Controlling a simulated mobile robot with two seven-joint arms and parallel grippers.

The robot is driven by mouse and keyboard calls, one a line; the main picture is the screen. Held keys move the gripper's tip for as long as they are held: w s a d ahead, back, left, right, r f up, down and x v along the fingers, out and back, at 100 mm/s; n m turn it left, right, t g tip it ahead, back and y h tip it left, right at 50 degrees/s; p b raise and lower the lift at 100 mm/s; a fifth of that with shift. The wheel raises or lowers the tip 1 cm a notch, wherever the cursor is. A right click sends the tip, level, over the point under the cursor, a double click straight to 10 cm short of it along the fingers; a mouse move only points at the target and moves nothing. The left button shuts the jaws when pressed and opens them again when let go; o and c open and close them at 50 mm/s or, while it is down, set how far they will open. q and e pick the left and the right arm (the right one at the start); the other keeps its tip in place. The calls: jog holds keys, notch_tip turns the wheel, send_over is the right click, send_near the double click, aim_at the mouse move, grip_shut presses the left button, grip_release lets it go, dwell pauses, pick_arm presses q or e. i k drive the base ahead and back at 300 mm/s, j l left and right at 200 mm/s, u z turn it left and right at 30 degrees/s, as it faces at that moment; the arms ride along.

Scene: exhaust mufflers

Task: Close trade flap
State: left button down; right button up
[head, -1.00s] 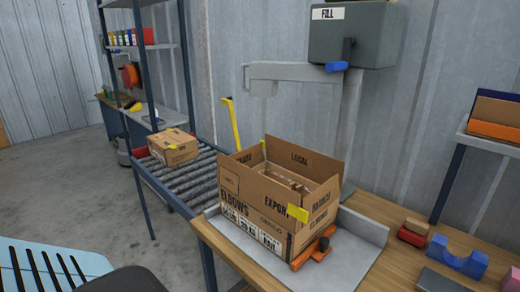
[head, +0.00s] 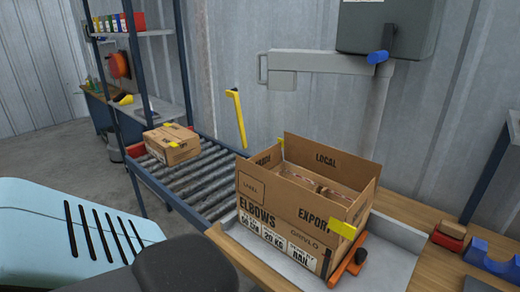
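An open cardboard carton (head: 285,215) marked ELBOWS stands on the grey tray of the bench. Its back flap, marked LOCAL (head: 325,162), stands up. The left flap (head: 263,160) also stands up, and its lettering is partly hidden, so I cannot be sure it reads TRADE. EXPORT is printed near the top of the near side. The right flap (head: 362,203) stands up, with a yellow tab (head: 343,229) at the near corner. Brown contents show inside. A light blue and black part of my own arm fills the lower left. Neither gripper is in view.
A smaller closed carton (head: 172,144) sits on the roller conveyor (head: 200,175) at the left. An orange clamp (head: 347,262) is at the carton's right. Red and blue blocks lie on the right bench.

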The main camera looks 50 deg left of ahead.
aim_at(269, 158)
jog(key=j, duration=0.6)
jog(key=k+j+z, duration=0.15)
jog(key=j, duration=1.1)
jog(key=k+z, duration=0.05)
